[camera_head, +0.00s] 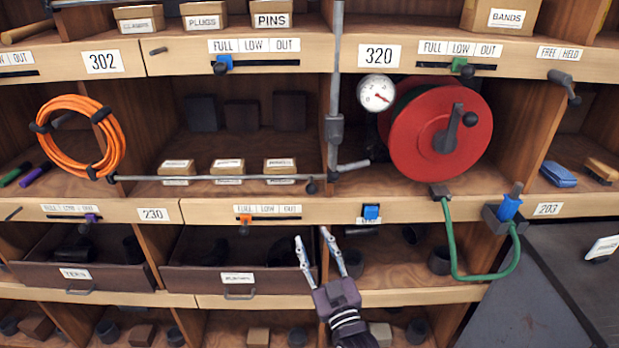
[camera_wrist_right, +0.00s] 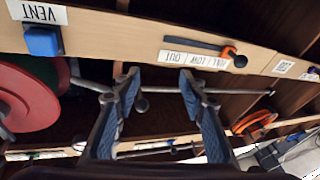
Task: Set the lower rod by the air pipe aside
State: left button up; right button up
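The lower rod (camera_head: 220,178) is a thin grey bar lying level across the front of the middle shelf bay, with a dark knob near each end. The air pipe (camera_head: 335,90) is grey and upright right of it, with a short side stub at its foot. My right gripper (camera_head: 311,236) is open and empty, below the rod's right end and apart from it, fingers pointing up. In the right wrist view, the open fingers (camera_wrist_right: 158,82) frame empty space, with the rod (camera_wrist_right: 240,92) behind them. My left gripper is not in view.
Small labelled boxes (camera_head: 228,170) sit behind the rod. An orange hose coil (camera_head: 75,137) hangs left. A red reel (camera_head: 436,130), gauge (camera_head: 377,92) and green hose (camera_head: 451,240) are right. Sliders, including an orange one (camera_head: 244,219), line the shelf edges. A blue button (camera_head: 371,211) is near my gripper.

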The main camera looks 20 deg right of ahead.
jog(key=t, duration=0.2)
send_near(313, 194)
jog(key=shift+h, duration=0.4)
jog(key=x, duration=0.4)
jog(key=shift+w+a+r+p, duration=0.1)
jog(key=shift+r+p, duration=0.1)
jog(key=shift+p, duration=0.15)
jog(key=p+x, duration=0.1)
jog(key=x, duration=0.5)
jog(key=shift+w+f+p, duration=0.15)
jog(key=shift+p, duration=0.25)
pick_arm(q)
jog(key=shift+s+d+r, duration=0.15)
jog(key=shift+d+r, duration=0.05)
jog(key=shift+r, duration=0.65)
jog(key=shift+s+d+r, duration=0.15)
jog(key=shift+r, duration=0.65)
pick_arm(e)
jog(key=shift+w, duration=0.5)
grip_shut()
